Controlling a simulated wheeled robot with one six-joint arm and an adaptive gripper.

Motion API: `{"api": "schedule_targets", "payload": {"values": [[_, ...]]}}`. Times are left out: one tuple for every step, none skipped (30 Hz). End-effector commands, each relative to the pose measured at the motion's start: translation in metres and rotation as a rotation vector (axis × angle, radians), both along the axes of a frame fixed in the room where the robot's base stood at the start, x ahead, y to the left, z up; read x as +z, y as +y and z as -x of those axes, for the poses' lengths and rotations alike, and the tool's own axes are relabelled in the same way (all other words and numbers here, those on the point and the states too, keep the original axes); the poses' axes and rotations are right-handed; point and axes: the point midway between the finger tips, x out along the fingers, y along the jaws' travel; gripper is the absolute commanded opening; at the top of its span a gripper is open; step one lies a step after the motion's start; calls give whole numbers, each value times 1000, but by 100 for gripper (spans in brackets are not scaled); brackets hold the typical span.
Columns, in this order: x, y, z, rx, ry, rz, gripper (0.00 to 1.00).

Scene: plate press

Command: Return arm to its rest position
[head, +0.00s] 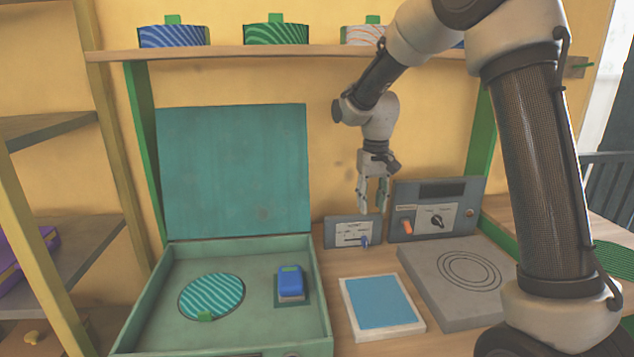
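My arm arches in from the right of the head view and bends down at the middle. My gripper (374,208) points down in front of the wall, just above a small grey panel (352,231) with a blue slider knob. Its two fingers are a little apart, with nothing visible between them. Whether it touches the panel's knob cannot be told. A second control box (436,207) with an orange switch and a black dial stands to its right.
An open teal case (146,319) holds a striped teal disc (212,295) and a blue block (290,283). A blue-topped pad (379,302) and a grey plate with rings (457,281) lie on the bench. A shelf (270,51) above carries several striped discs.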

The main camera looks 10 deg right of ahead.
Motion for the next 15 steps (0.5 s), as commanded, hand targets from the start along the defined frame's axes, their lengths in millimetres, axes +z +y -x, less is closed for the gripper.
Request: {"api": "schedule_targets", "payload": {"values": [[-8, -2, 10, 15, 26, 5, 34], [-13, -4, 18, 25, 44, 10, 34], [-15, -7, 32, 42, 64, 13, 34], [-13, -11, 44, 56, 72, 13, 34], [-7, -15, 56, 65, 73, 13, 34], [0, -22, 72, 75, 71, 12, 34], [6, -27, 82, 79, 67, 10, 34], [12, -32, 94, 82, 61, 9, 34], [20, -38, 108, 87, 51, 6, 34], [26, -43, 120, 88, 42, 4, 34], [32, -48, 131, 89, 31, 3, 34], [41, -55, 147, 90, 15, 0, 34], [46, -60, 160, 88, 1, -3, 34], [52, -66, 173, 86, -16, -4, 34], [59, -72, 190, 82, -39, -7, 34]]}}
